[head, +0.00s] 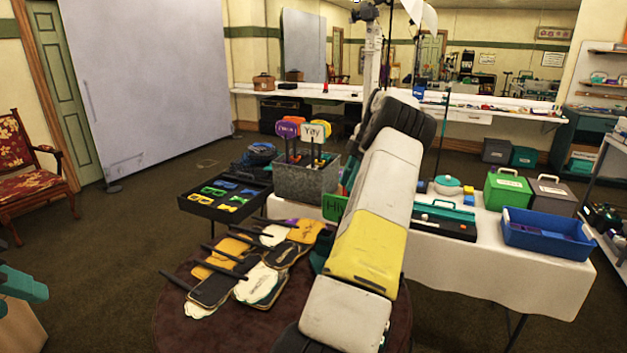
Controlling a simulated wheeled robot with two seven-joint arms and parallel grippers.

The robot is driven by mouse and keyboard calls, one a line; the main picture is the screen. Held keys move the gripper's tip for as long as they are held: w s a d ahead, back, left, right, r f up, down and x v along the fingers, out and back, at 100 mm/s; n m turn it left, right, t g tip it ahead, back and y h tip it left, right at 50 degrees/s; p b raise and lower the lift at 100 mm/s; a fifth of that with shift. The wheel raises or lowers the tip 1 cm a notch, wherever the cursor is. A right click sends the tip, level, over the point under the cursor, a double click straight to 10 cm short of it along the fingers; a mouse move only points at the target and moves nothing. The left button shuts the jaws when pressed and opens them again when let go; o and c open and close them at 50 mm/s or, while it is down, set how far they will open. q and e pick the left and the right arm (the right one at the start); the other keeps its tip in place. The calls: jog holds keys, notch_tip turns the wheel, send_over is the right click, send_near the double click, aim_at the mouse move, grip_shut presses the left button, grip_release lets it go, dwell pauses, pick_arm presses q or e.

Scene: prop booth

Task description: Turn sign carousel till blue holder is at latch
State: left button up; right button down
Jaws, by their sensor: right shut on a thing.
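My right arm crosses the middle of the head view. Its white and yellow links cover much of the scene, and its gripper's fingertips and what they hold are hidden. No sign carousel can be made out clearly. A green sign with white letters (339,206) shows partly beside the arm. A dark teal part (319,260) peeks out lower down on the arm's left side. I cannot tell what it belongs to. No blue holder or latch can be told apart.
Paddle signs (262,283) lie on a round brown table (175,333). Behind are a grey bin (300,187) with upright signs and a black tray (205,208). A white-clothed table (480,272) at right bears a blue crate (530,240) and a green box (503,192).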

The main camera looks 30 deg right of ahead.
dwell(0.5)
jog(key=c, duration=1.1)
grip_release()
